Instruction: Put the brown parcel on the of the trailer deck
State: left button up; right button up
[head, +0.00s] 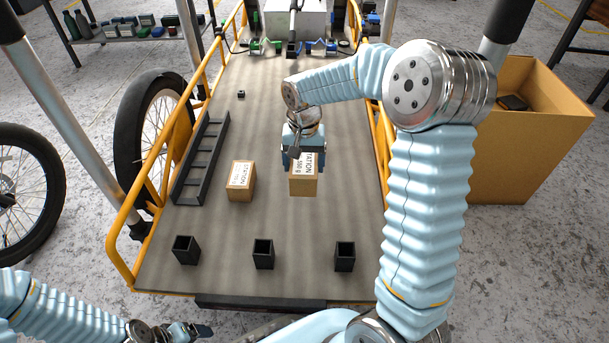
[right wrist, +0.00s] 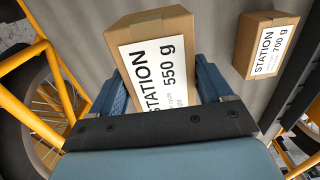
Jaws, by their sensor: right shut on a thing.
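A brown parcel (head: 303,186) with a white "STATION 550 g" label is between the fingers of my right gripper (head: 303,162), over the right middle of the grey trailer deck (head: 275,105). In the right wrist view the parcel (right wrist: 178,30) sits between the blue fingers of the right gripper (right wrist: 160,88), which are shut on it. I cannot tell whether it touches the deck. A second brown parcel (head: 241,187) stands on the deck to its left; its label reads 700 g in the right wrist view (right wrist: 266,45). My left gripper (head: 190,331) is low at the left, in front of the deck.
A black ladder-like rack (head: 201,158) lies along the deck's left side. Three small black square cups (head: 263,254) stand near the front edge. Yellow rails (head: 160,150) line the sides. A large open cardboard box (head: 530,150) stands at the right. Clips and tools sit at the deck's far end.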

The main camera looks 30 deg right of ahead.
aim_at(307, 165)
jog(key=w+f, duration=0.1)
jog(key=d+f, duration=0.1)
jog(key=f, duration=0.1)
jog(key=w+d+f, duration=0.1)
jog(key=f, duration=0.1)
jog(key=shift+w+d+b, duration=0.2)
jog(key=shift+w+b, duration=0.15)
jog(key=shift+b, duration=0.05)
jog(key=shift+w+d+f+b, duration=0.1)
jog(key=shift+f+b, duration=0.1)
jog(key=shift+f, duration=0.65)
jog(key=shift+w+d+f+b, duration=0.1)
jog(key=shift+f+b, duration=0.1)
jog(key=shift+f, duration=0.65)
jog(key=shift+f, duration=0.15)
jog(key=o, duration=1.4)
notch_tip(307, 165, up, 12)
jog(key=p, duration=0.2)
jog(key=shift+p, duration=0.4)
